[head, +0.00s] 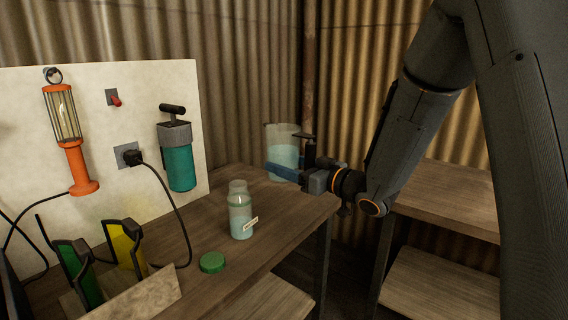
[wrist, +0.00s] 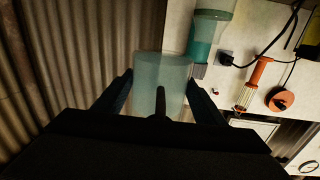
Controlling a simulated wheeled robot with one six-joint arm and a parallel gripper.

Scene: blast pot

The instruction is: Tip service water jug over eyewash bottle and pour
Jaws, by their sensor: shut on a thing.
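The service water jug (head: 283,152) is a clear beaker-like vessel with pale blue-green water in it. My gripper (head: 283,172) is shut on the jug, which looks upright at the back right end of the bench. In the wrist view the jug (wrist: 160,78) sits between the two dark fingers (wrist: 160,95). The eyewash bottle (head: 240,212) stands upright on the bench, to the left of and nearer than the jug. It is clear with a pale label, its mouth looks open and liquid shows inside. The jug and the bottle are apart.
A green cap (head: 212,262) lies on the bench (head: 265,240) near the bottle. A pale board (head: 95,150) carries an orange lamp (head: 75,145), a teal canister (head: 178,160) and a plug with a cable (head: 133,157). Green and yellow items (head: 125,245) stand front left. A shelf (head: 450,195) is right.

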